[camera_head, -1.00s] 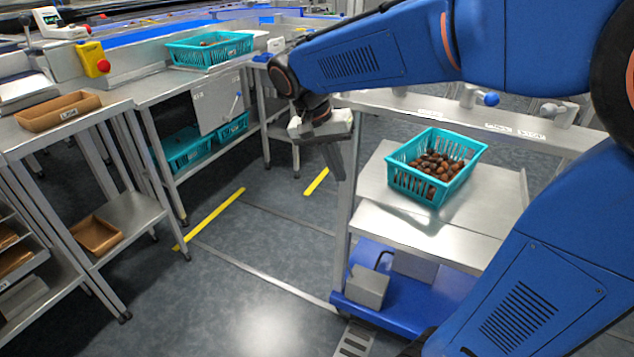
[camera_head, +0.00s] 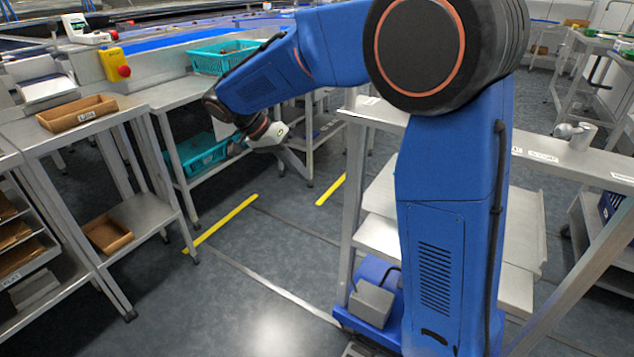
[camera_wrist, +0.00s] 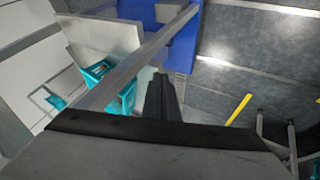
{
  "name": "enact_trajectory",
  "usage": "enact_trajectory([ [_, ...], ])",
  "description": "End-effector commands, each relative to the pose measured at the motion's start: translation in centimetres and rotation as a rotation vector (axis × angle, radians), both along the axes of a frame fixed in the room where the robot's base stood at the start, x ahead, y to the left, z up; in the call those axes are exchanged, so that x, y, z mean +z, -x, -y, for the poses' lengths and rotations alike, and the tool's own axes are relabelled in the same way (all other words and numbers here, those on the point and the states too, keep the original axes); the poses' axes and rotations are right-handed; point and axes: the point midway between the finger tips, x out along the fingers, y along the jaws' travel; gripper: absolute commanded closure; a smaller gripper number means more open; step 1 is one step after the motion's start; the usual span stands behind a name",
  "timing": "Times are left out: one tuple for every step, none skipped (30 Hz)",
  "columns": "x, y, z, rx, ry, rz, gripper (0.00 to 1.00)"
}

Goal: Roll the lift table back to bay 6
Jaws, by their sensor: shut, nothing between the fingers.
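What looks like the lift table is a steel platform (camera_head: 378,237) over a blue base (camera_head: 372,270) with a grey box, right of centre in the head view. My arm hides much of it. In the wrist view the blue base (camera_wrist: 183,45) is at the top and a pale platform (camera_wrist: 105,37) is to its left. My gripper (camera_head: 298,165) is left of the steel frame's near post, above the floor, apart from the table. Its dark fingers (camera_wrist: 162,82) are together and empty. Yellow strips (camera_head: 222,222) lie on the floor; I see no readable bay 6 mark.
A steel bench (camera_head: 178,97) with teal crates (camera_head: 222,57) stands behind the gripper. A side table (camera_head: 120,106) with brown trays is at left. A labelled steel rail (camera_head: 545,157) with knobs crosses at right. Floor between the strips and blue base is clear.

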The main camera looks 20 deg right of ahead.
Motion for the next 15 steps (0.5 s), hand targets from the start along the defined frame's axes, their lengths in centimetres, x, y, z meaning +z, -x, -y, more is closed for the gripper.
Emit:
enact_trajectory([
  [-0.5,0.1,0.4,-0.001,0.0,-0.001,1.0],
  [-0.8,0.1,0.7,-0.001,0.0,-0.001,1.0],
  [-1.3,0.3,1.1,-0.002,0.0,-0.003,1.0],
  [-1.7,0.3,1.3,-0.002,0.0,-0.002,1.0],
  [-2.1,0.3,1.6,-0.002,0.0,-0.002,1.0],
  [-2.6,0.5,2.0,-0.001,0.0,-0.003,1.0],
  [-3.1,0.5,2.4,-0.001,-0.001,-0.003,1.0],
  [-3.5,0.6,2.7,0.0,-0.001,-0.002,1.0],
  [-4.1,0.7,3.1,-0.001,0.0,-0.003,1.0],
  [-4.5,0.7,3.4,-0.001,-0.001,-0.003,1.0],
  [-4.9,0.8,3.8,-0.001,-0.001,-0.003,1.0],
  [-5.5,0.9,4.2,-0.001,0.0,-0.003,1.0],
  [-5.9,0.9,4.5,-0.001,-0.001,-0.003,1.0],
  [-6.3,1.0,4.8,-0.001,-0.001,-0.003,1.0],
  [-6.9,1.1,5.2,-0.001,0.0,-0.003,1.0],
])
